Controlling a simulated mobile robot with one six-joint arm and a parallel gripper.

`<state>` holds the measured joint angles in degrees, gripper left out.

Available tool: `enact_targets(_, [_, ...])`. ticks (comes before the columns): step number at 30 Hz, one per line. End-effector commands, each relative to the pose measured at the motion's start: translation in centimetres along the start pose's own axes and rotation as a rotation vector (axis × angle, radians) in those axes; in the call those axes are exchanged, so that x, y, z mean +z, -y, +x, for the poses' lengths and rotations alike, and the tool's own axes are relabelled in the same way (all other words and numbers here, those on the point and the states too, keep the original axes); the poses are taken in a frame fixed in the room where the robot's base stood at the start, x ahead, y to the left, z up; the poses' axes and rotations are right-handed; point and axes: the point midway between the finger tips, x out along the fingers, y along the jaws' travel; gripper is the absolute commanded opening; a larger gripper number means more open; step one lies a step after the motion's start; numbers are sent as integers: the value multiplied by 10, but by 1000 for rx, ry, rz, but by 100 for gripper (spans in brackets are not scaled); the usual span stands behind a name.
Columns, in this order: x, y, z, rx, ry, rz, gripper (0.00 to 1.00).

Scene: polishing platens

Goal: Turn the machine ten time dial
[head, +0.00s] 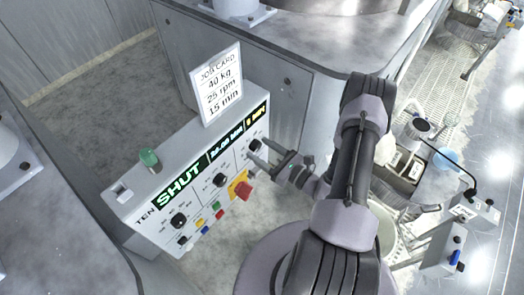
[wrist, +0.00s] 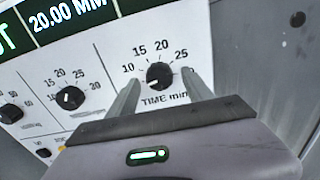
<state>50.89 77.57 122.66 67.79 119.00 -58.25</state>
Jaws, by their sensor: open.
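The machine ten control panel (head: 150,225) is a pale box marked TEN at its left end. Its time dial (wrist: 159,75) is a round black knob labelled TIME min, with 10, 15, 20 and 25 around it. A small light mark shows on the knob's lower left. In the head view the dial (head: 254,145) sits at the panel's right end. My gripper (head: 262,152) is open in front of it. In the wrist view my gripper's fingers (wrist: 160,92) stand left and right of the dial. I cannot tell whether they touch it.
A second black dial (wrist: 70,97) sits left of the time dial. A red knob on a yellow plate (head: 242,188) is just below my fingers. The display (head: 180,184) reads SHUT. A job card (head: 216,85) above reads 40 kg, 25 rpm, 15 min. A green lamp (head: 149,158) stands on top.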

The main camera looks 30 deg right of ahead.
Motion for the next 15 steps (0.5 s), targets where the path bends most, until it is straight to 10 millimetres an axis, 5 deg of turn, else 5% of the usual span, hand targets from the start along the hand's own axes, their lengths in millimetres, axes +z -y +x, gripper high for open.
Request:
enact_targets(4, [0, 0, 0, 0, 0, 0, 59])
enact_targets(13, [0, 0, 0, 1, 0, 0, 0])
enact_targets(15, [0, 0, 0, 1, 0, 1, 0])
